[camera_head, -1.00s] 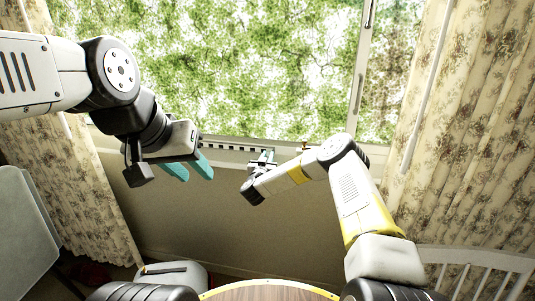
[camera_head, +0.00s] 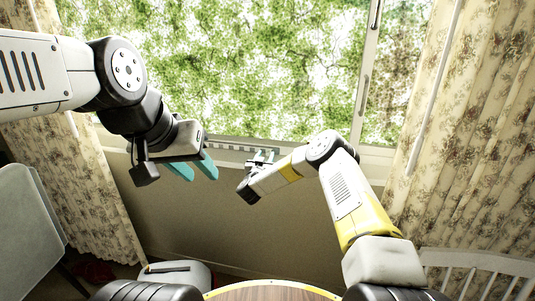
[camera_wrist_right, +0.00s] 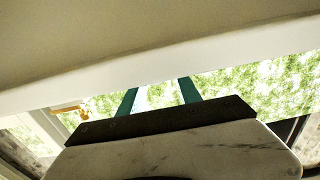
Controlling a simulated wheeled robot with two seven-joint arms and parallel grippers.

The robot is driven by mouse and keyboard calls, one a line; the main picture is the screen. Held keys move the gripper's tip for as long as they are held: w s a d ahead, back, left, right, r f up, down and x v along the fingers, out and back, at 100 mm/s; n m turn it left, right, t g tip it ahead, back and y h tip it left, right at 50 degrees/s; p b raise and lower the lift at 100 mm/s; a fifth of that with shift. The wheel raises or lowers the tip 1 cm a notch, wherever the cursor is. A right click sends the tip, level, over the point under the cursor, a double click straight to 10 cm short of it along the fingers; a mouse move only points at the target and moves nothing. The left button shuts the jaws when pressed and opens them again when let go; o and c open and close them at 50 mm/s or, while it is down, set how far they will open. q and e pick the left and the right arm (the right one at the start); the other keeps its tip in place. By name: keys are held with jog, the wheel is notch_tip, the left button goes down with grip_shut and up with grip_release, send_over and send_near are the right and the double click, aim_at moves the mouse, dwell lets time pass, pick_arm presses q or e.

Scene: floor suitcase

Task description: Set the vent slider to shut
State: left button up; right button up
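The vent strip (camera_head: 232,148) runs along the bottom of the window frame, and its visible slots now look pale, with no dark openings. The slider's knob is not clearly visible; my right gripper covers that part of the strip. My right gripper (camera_head: 262,157) is at the strip's right part, close to the sill. In the right wrist view its two teal fingers (camera_wrist_right: 158,96) stand apart, with no clear object between them. My left gripper (camera_head: 202,173) hangs in front of the strip's left end, its teal fingers apart and empty.
A brass-coloured fitting (camera_wrist_right: 68,108) shows at the left in the right wrist view. Floral curtains (camera_head: 470,130) hang on both sides of the window. A pale case (camera_head: 175,274) lies on the floor, and a white slatted chair (camera_head: 475,262) stands at right.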

jog(key=s+a, duration=0.1)
jog(key=s, duration=0.6)
jog(key=shift+s+a, duration=0.2)
jog(key=shift+s, duration=0.1)
